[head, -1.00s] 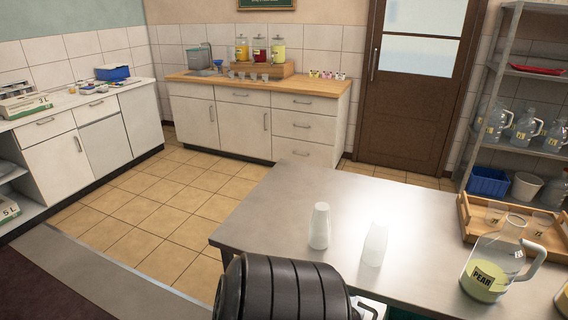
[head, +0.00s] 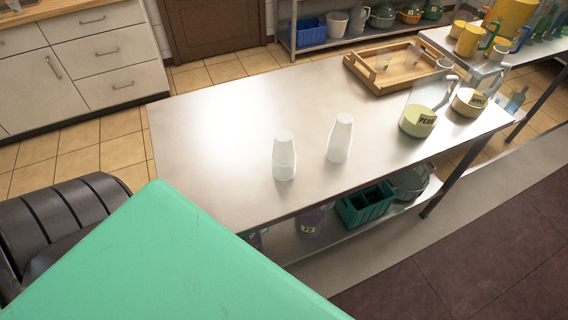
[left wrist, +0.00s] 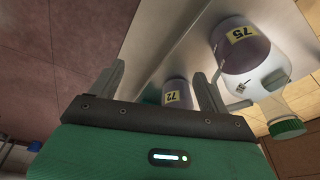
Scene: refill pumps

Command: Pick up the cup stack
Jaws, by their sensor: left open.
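Two whitish, translucent cup stacks stand upright on the steel table (head: 215,130) in the head view. One cup stack (head: 284,157) is nearer the table's front edge. The other cup stack (head: 340,138) is a little to its right and farther back. They stand apart and both narrow towards the top. My left gripper (left wrist: 159,74) shows in the left wrist view with its two fingers spread and nothing between them. No cup stack shows in that view. My right gripper is in neither view.
A pear jug (head: 418,118) and an apple jug (head: 468,101) stand to the right on the table, before a wooden tray (head: 376,83). A teal crate (head: 366,204) is on the lower shelf. Jugs labelled 72 (left wrist: 174,93) and 75 (left wrist: 240,48) show in the wrist view.

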